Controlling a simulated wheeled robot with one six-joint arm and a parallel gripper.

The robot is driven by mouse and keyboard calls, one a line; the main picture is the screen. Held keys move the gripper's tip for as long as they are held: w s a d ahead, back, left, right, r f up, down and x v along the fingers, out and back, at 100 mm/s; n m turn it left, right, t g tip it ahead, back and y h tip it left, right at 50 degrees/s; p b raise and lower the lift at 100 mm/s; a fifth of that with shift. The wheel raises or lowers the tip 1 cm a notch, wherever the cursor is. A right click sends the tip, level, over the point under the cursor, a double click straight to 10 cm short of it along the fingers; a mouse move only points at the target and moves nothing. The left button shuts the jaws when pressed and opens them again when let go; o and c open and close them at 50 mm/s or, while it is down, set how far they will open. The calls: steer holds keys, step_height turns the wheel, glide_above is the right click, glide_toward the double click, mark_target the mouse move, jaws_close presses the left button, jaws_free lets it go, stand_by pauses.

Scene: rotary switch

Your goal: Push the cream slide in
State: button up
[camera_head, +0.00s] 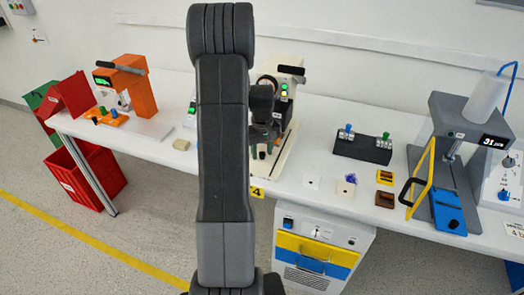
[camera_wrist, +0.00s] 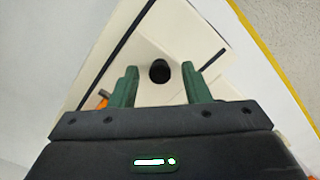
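In the wrist view a cream part (camera_wrist: 165,35) with thin dark lines lies below my gripper (camera_wrist: 160,69). A black round knob (camera_wrist: 160,73) stands on it, between the two green fingers as seen from the wrist. The fingers are apart, with a visible gap on each side of the knob. I cannot tell how deep the knob sits between them. In the head view my gripper (camera_head: 263,132) is over the base of a cream machine (camera_head: 292,62) with a green light. My arm hides much of this machine, and the slide's edges are not clear.
An orange machine (camera_head: 138,84) stands at the left of the white table. A black box with blue and green knobs (camera_head: 363,149) is to the right. A grey press (camera_head: 470,120) with a yellow frame stands at the far right.

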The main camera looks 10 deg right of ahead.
step_height(320, 180, up, 14)
steer(key=shift+b, duration=0.3)
stand_by(0.3)
steer(key=shift+f, duration=0.1)
steer(key=shift+c, duration=0.4)
